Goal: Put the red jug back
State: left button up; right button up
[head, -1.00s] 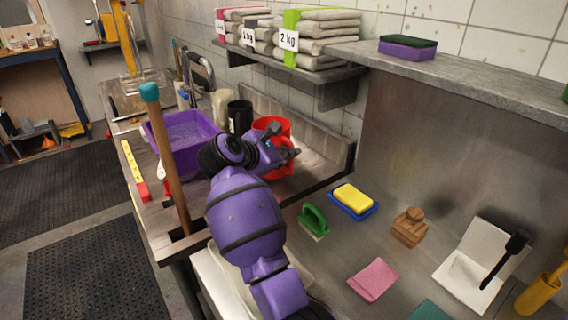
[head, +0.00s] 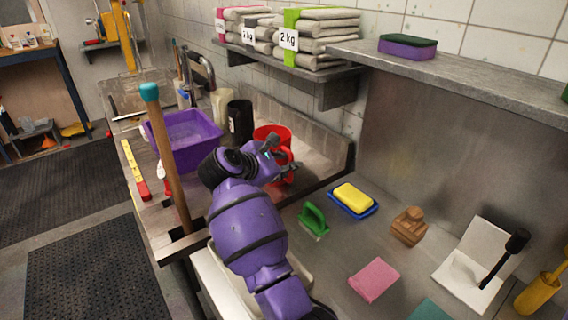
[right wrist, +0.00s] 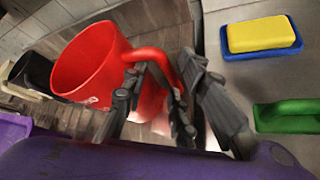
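The red jug (head: 268,132) is upright at the sink area, beside the back upstand, partly hidden by my right arm in the head view. My right gripper (head: 279,153) is at the jug's handle side. In the right wrist view the jug (right wrist: 88,68) shows its open mouth and its curved handle, which runs between the dark fingers of the right gripper (right wrist: 182,85). The fingers look closed on the handle. Whether the jug's base touches the surface below is hidden. My left gripper is not in view.
A black jug (head: 240,118) and a purple basin (head: 184,138) stand left of the red jug. A wooden pole (head: 168,160) rises in front. A shelf (head: 338,82) overhangs behind.

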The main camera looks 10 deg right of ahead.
pick_arm(q)
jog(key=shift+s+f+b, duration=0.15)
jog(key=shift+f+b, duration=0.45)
jog(key=shift+b, duration=0.05)
pick_arm(e)
jog(key=v, duration=1.1)
jog(key=shift+s, duration=0.25)
jog(key=shift+a, duration=0.1)
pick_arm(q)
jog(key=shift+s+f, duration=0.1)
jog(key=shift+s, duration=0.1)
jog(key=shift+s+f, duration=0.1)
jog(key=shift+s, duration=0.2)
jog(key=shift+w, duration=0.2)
